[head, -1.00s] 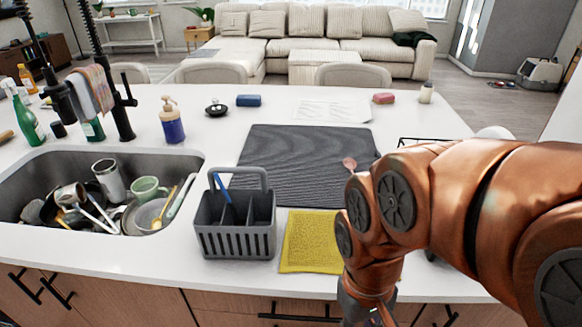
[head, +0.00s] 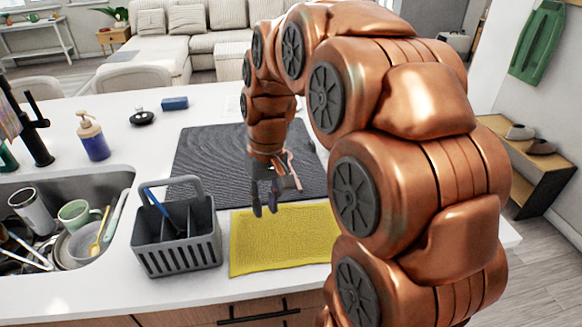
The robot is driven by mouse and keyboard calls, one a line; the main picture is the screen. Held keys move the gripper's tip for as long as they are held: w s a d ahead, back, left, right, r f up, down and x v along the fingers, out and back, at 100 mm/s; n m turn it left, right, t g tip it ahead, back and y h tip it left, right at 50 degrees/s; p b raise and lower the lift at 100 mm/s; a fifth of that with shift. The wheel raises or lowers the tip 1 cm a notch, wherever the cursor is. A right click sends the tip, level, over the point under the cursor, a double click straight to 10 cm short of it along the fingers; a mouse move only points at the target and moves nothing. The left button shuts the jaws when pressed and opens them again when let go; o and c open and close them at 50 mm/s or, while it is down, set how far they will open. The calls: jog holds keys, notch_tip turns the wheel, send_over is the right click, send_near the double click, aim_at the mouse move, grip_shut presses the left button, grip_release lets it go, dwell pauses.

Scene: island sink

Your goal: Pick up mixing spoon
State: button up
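A pinkish spoon (head: 292,171), likely the mixing spoon, shows as a thin strip just right of my gripper. It appears to lie on the dark ribbed mat (head: 205,150), partly hidden by my arm. My gripper (head: 265,207) points down over the front of the mat, near the back edge of the yellow cloth. Its dark fingers look apart, with nothing seen between them. Whether it touches the spoon cannot be told.
A grey caddy (head: 178,255) holding a blue-handled item stands left of the yellow cloth (head: 285,245). The sink (head: 100,190) at left holds dishes and utensils.

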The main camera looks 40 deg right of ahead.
jog(key=w+d+m+t, duration=0.1)
jog(key=w+d, duration=0.8)
jog(key=d, duration=0.2)
jog(key=m+p, duration=0.1)
send_near(296, 176)
jog(key=f, duration=0.2)
jog(key=shift+t+y, duration=0.3)
jog(key=shift+w+a+f+p, duration=0.1)
jog(key=shift+a+f+p, duration=0.1)
jog(key=shift+f+p, duration=1.05)
jog(key=shift+w+a+f+p, duration=0.15)
jog(key=shift+f+p, duration=0.3)
jog(key=shift+f, duration=1.6)
jog(key=shift+s, duration=0.1)
grip_shut()
